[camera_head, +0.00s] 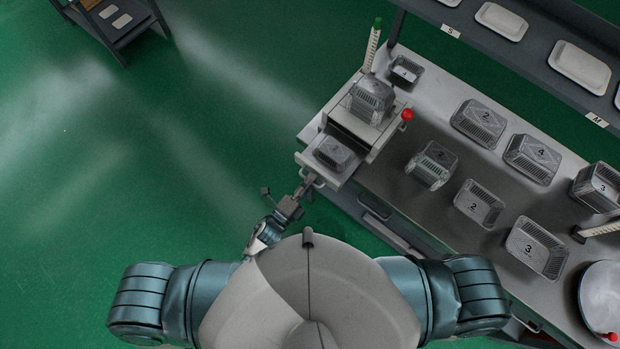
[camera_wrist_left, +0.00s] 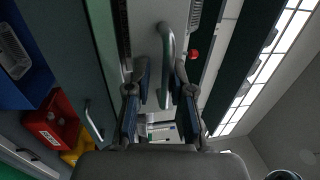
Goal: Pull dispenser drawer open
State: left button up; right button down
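The dispenser (camera_head: 347,123) stands at the left end of the workbench, with a stack of foil trays in its top. Its drawer (camera_head: 309,161) sticks out at the front, and a foil tray (camera_head: 333,153) lies on it. My left gripper (camera_head: 302,187) is at the drawer's front, by the handle. In the left wrist view, the handle (camera_wrist_left: 167,60) is a curved metal bar between the two fingers of my left gripper (camera_wrist_left: 161,68). The fingers are apart, with a gap visible on the handle's left side; contact on its right side is unclear. My right gripper is out of view.
Several numbered foil trays (camera_head: 479,203) stand on the workbench (camera_head: 405,205), right of the dispenser. A red knob (camera_head: 407,114) sits at the dispenser's side. A shelf with white lids (camera_head: 578,68) runs behind. Green floor (camera_head: 180,170) is clear at left.

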pick_arm(q)
jog(key=shift+r, duration=0.15)
jog(key=v, duration=1.2)
jog(key=shift+w, duration=0.1)
